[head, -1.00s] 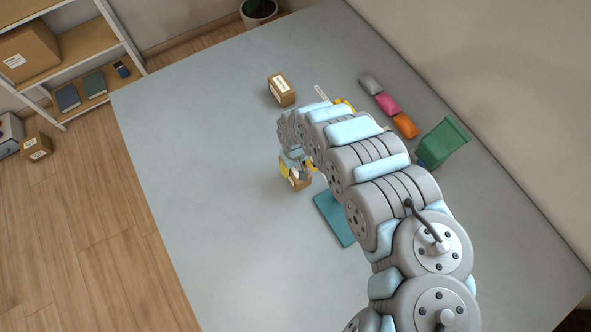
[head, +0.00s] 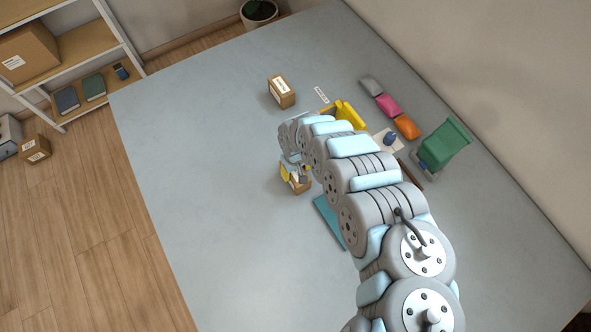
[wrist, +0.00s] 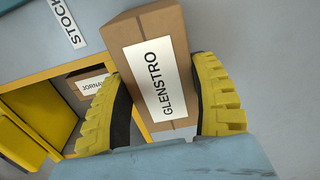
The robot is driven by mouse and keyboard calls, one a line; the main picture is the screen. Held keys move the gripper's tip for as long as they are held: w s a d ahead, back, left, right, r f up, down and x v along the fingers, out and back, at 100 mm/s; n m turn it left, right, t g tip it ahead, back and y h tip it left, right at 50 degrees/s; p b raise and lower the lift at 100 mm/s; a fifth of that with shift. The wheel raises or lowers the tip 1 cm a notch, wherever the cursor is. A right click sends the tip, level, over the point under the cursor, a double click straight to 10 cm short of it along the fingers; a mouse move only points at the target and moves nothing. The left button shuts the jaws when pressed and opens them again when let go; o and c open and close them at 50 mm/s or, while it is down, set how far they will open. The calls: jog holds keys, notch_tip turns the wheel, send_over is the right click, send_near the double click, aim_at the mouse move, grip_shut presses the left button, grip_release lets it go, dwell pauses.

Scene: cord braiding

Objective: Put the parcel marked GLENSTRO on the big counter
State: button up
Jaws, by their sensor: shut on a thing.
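The brown parcel marked GLENSTRO (wrist: 158,72) is between the two yellow fingers of my gripper (wrist: 165,105) in the wrist view, its white label facing the camera. My gripper is shut on it. In the head view my gripper (head: 293,174) holds the parcel (head: 302,187) over the middle of the big grey counter (head: 215,150), partly hidden by the fingers. I cannot tell whether its underside touches the counter.
Another labelled parcel (head: 281,92) stands farther back. A yellow bin (head: 349,113) lies behind my arm; the wrist view shows a parcel (wrist: 86,84) inside it. A teal mat (head: 328,220), green bin (head: 445,144) and coloured bags (head: 388,105) are rightward. The counter's left side is clear.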

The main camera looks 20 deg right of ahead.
jog(key=o, duration=1.2)
jog(key=shift+r+p, duration=2.1)
jog(key=shift+r, duration=3.95)
